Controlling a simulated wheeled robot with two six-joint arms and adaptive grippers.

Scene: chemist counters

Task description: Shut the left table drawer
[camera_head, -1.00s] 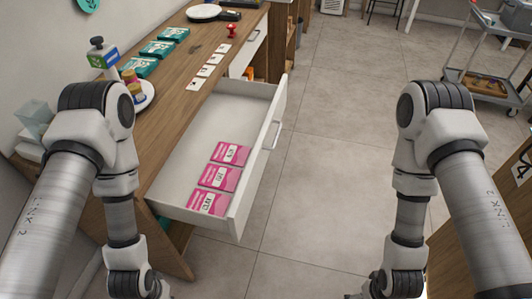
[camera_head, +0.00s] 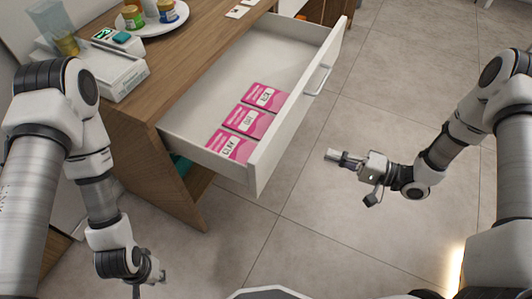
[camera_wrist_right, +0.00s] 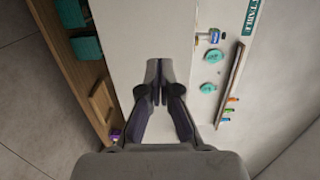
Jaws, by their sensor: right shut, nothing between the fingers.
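The left table drawer (camera_head: 178,146) is white and pulled well out of the wooden table (camera_head: 170,85). Its front panel (camera_head: 290,120) faces right and carries a bar handle (camera_head: 318,79). Several pink labelled boxes (camera_head: 247,120) lie inside near its front end. My right gripper (camera_head: 332,155) is to the right of the drawer front, apart from it, pointing left. In the right wrist view its fingers (camera_wrist_right: 158,82) are shut and empty, before a pale surface. My left gripper (camera_head: 160,276) hangs low at the bottom left; its fingers are too small to read.
A white plate (camera_head: 150,25) with small jars and a white device (camera_head: 105,70) stand on the tabletop. Tiled floor (camera_head: 380,110) is free right of the drawer. Teal boxes (camera_wrist_right: 85,46) and wooden shelving show in the right wrist view.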

